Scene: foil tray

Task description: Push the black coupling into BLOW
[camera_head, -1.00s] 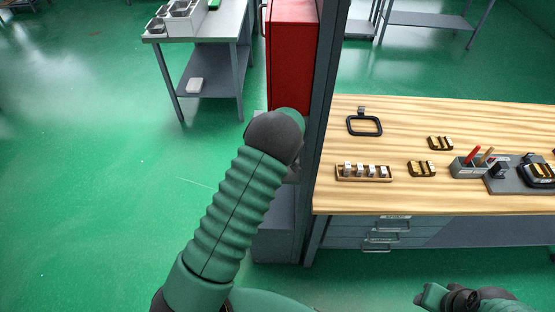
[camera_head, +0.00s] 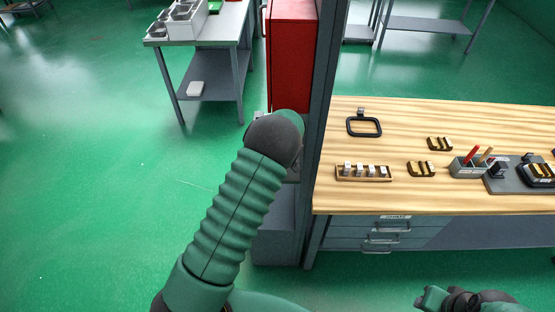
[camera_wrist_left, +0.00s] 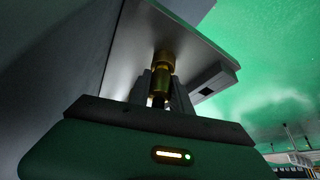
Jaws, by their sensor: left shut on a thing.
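In the left wrist view my left gripper (camera_wrist_left: 160,98) is shut on a brass-coloured cylindrical fitting (camera_wrist_left: 163,62), which stands up between its dark fingers. The fitting's wider top is close to a grey metal plate (camera_wrist_left: 195,52); I cannot tell whether they touch. In the head view my left arm reaches to the grey post, and its gripper is hidden behind the arm. My right gripper (camera_head: 432,298) is low at the right edge; its finger opening cannot be made out. I cannot pick out a black coupling or a BLOW label in either view.
A tall red cabinet (camera_head: 291,55) stands beside the grey post (camera_head: 327,100). A wooden bench (camera_head: 340,200) at right holds a rack (camera_head: 345,178), a black square frame (camera_head: 364,134) and several small parts. A steel table (camera_head: 228,32) stands behind. Green floor at left is clear.

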